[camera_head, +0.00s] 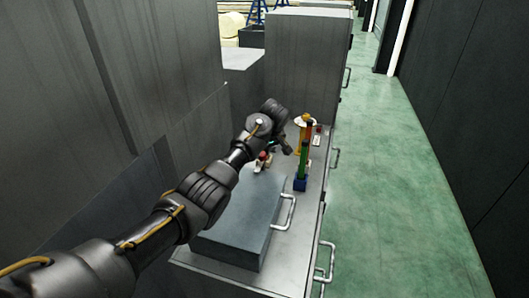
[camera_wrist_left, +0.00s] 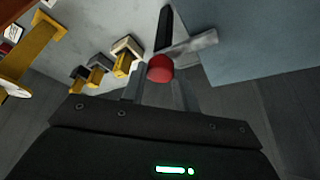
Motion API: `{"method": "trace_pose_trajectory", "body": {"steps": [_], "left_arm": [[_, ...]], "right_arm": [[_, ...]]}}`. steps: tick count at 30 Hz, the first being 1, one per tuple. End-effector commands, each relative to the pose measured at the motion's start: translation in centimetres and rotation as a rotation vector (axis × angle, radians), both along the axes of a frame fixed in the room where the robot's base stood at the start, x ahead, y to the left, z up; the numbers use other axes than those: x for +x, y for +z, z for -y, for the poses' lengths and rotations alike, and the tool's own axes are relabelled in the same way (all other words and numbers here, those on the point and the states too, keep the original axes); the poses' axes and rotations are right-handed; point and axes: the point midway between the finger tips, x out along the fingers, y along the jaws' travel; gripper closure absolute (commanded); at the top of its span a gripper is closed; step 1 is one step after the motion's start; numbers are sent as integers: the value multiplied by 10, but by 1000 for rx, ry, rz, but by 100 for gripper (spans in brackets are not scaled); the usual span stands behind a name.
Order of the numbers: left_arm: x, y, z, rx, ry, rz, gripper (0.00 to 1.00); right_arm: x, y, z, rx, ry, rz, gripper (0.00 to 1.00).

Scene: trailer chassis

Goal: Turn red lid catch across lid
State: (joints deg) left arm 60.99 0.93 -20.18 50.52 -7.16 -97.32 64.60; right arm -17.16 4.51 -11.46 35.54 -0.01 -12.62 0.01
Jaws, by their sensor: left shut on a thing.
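The red lid catch shows in the wrist view as a red knob (camera_wrist_left: 160,68) with a flat metal bar (camera_wrist_left: 192,47) pointing up and right to the edge of the blue-grey lid (camera_wrist_left: 255,40). In the head view the red knob (camera_head: 264,156) is small and partly hidden by my arm. The lid (camera_head: 240,228) is a flat grey-blue box top on the cabinet. My left gripper (camera_wrist_left: 158,88) is shut on the red knob, with one finger on each side. In the head view the gripper (camera_head: 268,150) is at the lid's far end. My right gripper is out of view.
A coloured upright piece in a blue base (camera_head: 300,184) stands close right of the gripper. A yellow stand (camera_head: 302,124) is behind it. Several black, white and yellow blocks (camera_wrist_left: 98,75) sit left of the knob. A metal handle (camera_head: 285,212) sticks out from the lid's right side.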

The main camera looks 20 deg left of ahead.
Motion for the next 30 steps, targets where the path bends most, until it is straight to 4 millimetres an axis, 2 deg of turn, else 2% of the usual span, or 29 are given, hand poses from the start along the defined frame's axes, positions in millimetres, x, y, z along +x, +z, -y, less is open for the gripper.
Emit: {"method": "trace_pose_trajectory", "body": {"steps": [1, 6, 17, 20, 30], "left_arm": [[-1, -2, 0, -1, 3, -2, 69], [-1, -2, 0, 0, 2, -2, 48], [-2, 4, 2, -1, 1, 1, 48], [-5, 16, 6, -2, 1, 3, 48], [-23, 77, 24, -2, 0, 2, 48]], "right_arm": [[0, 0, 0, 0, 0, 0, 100], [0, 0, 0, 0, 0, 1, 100], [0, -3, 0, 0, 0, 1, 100], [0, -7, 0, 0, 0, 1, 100], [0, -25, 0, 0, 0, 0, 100]]}}
